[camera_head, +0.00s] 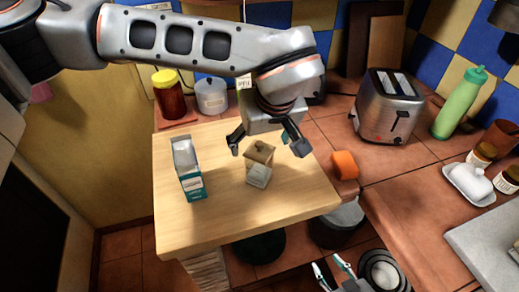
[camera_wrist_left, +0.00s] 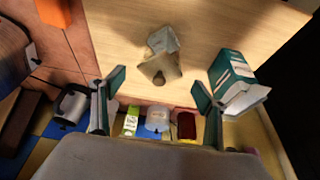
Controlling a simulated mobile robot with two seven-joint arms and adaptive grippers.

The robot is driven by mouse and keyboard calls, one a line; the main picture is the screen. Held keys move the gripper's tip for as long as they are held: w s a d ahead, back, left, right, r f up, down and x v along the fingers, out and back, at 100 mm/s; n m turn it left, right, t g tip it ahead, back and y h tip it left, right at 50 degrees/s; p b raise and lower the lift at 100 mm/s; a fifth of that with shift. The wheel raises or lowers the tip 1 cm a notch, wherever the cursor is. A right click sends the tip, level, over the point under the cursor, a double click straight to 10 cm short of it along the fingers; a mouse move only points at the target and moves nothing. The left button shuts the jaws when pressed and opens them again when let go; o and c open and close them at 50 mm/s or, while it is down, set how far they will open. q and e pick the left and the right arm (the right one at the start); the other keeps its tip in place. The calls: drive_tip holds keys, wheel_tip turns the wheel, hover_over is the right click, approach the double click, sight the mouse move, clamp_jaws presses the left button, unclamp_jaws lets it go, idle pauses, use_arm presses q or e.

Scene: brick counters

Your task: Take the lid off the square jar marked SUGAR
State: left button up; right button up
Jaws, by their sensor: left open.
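A small square jar (camera_head: 258,177), pale with a tan lid (camera_head: 260,150) and a small knob on top, stands on the light wooden board. The lid appears to sit on the jar; no lettering can be read. In the left wrist view the jar (camera_wrist_left: 164,40) and its knobbed lid (camera_wrist_left: 161,66) lie ahead of the fingers. My left gripper (camera_head: 267,141) is open and empty, its fingers spread either side of the lid in the head view, apart from it in the wrist view. My right gripper (camera_head: 331,266) is open and empty at the bottom edge, below the counter area.
A teal and white carton (camera_head: 188,170) stands left of the jar on the wooden board (camera_head: 225,225). A yellow-lidded red jar (camera_head: 168,95) and a white round jar (camera_head: 211,96) stand behind. An orange block (camera_head: 345,165) and a toaster (camera_head: 388,106) are to the right.

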use_arm(q)
drive_tip(key=shift+x, duration=0.95)
use_arm(e)
drive_tip(key=shift+w+r, duration=0.25)
drive_tip(key=shift+r, duration=0.05)
use_arm(q)
drive_tip(key=c, duration=0.9)
drive_tip(key=shift+c, duration=0.2)
drive_tip(key=shift+r, duration=0.1)
use_arm(e)
drive_tip(key=shift+f, duration=0.1)
